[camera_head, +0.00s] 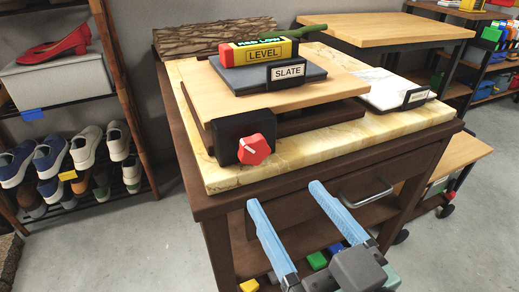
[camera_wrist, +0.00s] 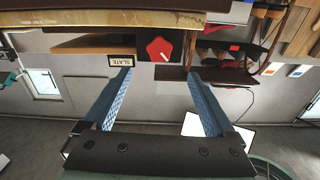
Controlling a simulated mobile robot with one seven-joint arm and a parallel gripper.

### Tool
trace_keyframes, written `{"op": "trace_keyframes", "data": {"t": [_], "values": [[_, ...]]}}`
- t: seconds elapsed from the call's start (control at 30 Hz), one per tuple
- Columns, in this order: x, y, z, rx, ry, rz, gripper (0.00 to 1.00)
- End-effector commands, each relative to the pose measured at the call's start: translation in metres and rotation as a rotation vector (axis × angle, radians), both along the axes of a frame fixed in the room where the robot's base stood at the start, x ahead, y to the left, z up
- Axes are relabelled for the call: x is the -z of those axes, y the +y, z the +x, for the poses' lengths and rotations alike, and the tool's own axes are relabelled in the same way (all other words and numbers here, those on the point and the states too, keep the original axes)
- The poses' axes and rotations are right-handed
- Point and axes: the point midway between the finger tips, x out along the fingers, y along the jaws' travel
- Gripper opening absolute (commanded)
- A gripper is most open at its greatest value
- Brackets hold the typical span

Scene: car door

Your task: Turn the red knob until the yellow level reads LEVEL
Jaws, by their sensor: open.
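The red knob (camera_head: 254,149) sits on the front of a black box at the wooden platform's front left corner. It also shows in the wrist view (camera_wrist: 159,49), which looks upside down, between and beyond my fingertips. The yellow level (camera_head: 260,52) lies on the slate on the platform (camera_head: 213,100). Its side is printed LEVEL; the small display on top shows blurred text that seems to end in LOW. My gripper (camera_head: 283,194) is open and empty, its two blue fingers pointing toward the workbench front, below and short of the knob.
A black SLATE label (camera_head: 286,72) stands before the slate. The stone-topped workbench (camera_head: 300,151) has a drawer handle (camera_head: 366,193) near my right finger. A white slab (camera_head: 388,88) lies right of the platform. Shoe shelves stand at left; floor is clear between.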

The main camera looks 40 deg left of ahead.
Motion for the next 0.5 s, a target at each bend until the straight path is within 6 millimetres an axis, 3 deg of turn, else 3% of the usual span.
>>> {"op": "trace_keyframes", "data": {"t": [0.3,0.5], "values": [[0.002,0.063,0.025,-0.004,-0.003,-0.001,0.90],[0.001,0.090,0.037,-0.001,-0.001,0.000,0.90]]}}
